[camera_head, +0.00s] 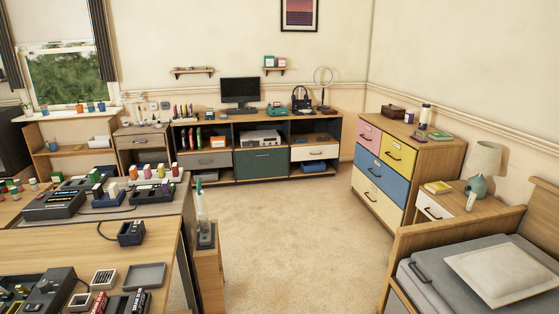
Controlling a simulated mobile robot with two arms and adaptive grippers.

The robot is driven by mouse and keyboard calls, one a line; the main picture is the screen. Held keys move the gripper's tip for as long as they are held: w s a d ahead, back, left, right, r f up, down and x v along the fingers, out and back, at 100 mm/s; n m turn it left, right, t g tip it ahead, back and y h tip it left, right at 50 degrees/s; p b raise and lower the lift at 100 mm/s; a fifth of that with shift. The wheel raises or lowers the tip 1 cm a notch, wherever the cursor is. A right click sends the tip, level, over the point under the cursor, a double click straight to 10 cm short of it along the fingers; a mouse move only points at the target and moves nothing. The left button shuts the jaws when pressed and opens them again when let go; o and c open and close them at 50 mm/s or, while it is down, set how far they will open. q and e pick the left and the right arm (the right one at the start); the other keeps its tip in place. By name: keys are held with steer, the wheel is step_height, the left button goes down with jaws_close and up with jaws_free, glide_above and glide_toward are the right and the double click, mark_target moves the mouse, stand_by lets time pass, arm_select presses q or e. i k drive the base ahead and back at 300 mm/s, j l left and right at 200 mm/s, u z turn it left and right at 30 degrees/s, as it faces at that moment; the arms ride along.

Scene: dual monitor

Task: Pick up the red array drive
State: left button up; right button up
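I cannot tell for certain which item is the red array drive. A small dark red block (99,302) stands at the front of the near desk, beside black upright blocks (128,302). Several small coloured blocks, some red, stand in and around dark devices on the desk further back, too small to tell apart. Neither of my grippers is in view.
The near wooden desk (150,247) holds a black device (130,233), a grey tray (145,276) and a dark box (48,292). A narrow wooden stand (207,270) is beside it. Carpet (285,220) lies clear between desk, bed (440,240) and coloured drawers (380,190).

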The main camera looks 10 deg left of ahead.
mark_target(176, 172)
steer(key=i+l+u, duration=0.15)
steer(key=i+u, duration=0.25)
steer(key=i, duration=0.2)
steer(key=i+l+u, duration=0.4)
steer(key=i, duration=0.2)
steer(key=i+l+u, duration=0.45)
steer(key=i+j, duration=0.05)
steer(key=i, duration=0.1)
